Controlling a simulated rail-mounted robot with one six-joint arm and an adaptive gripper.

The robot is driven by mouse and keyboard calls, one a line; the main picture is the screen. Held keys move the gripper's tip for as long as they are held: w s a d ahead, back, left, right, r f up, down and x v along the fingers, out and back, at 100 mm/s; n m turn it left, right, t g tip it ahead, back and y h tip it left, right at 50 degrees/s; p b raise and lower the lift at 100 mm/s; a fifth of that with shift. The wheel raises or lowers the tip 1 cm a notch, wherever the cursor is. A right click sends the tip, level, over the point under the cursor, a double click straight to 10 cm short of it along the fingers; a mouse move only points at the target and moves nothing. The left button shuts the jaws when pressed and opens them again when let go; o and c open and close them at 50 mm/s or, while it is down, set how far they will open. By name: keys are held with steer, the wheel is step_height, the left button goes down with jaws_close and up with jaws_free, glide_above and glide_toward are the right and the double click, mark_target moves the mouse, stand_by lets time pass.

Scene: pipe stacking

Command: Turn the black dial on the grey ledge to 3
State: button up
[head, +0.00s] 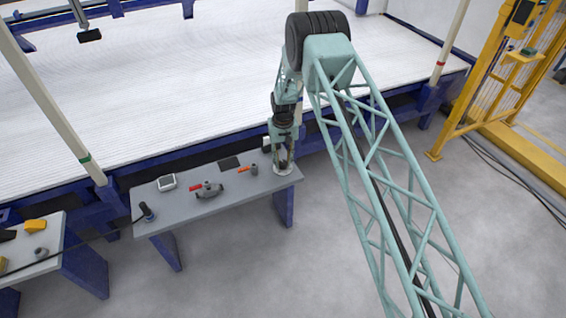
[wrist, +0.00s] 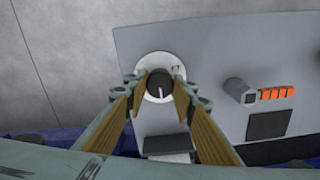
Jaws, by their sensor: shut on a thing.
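The black dial (wrist: 159,86) sits on a round white plate (wrist: 146,62) with small markings that are too small to read. Its white pointer line points toward the bottom of the wrist view. My gripper (wrist: 158,80) has its two fingers on either side of the dial and is shut on it. In the head view my gripper (head: 284,163) is low over the right end of the grey ledge (head: 240,196), where the white plate shows beneath it. The dial itself is hidden there by the fingers.
A grey cylinder (wrist: 238,90), an orange-handled item (wrist: 277,92) and a dark square pad (wrist: 268,125) lie beside the dial. Farther left on the ledge are a white device (head: 167,182), a grey part (head: 209,191) and a dark tool (head: 146,212). A yellow fence (head: 500,80) stands right.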

mark_target(283, 163)
stand_by(0.4)
steer(key=o, duration=0.9)
steer(key=shift+r, duration=0.1)
steer(key=shift+r, duration=5.9)
